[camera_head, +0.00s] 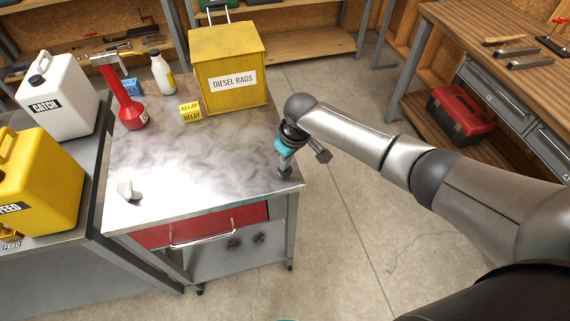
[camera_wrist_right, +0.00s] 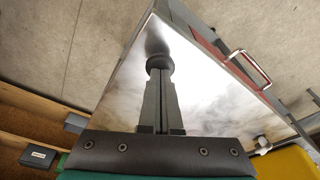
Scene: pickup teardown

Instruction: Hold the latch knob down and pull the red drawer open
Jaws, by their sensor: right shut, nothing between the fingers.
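The red drawer (camera_head: 155,236) is in the front of the metal-topped cart, below its top, and looks closed. Its pale bar handle (camera_head: 203,240) runs along the front; the handle also shows in the right wrist view (camera_wrist_right: 250,68). My right gripper (camera_head: 284,170) points down at the cart top's front right corner. Its fingers are shut with nothing between them. In the right wrist view, a dark round knob (camera_wrist_right: 160,61) sits right at the fingertips; I cannot tell whether they touch or press it. In the head view the gripper mostly hides it.
A small pale object (camera_head: 128,190) lies front left. Floor before the drawer is clear.

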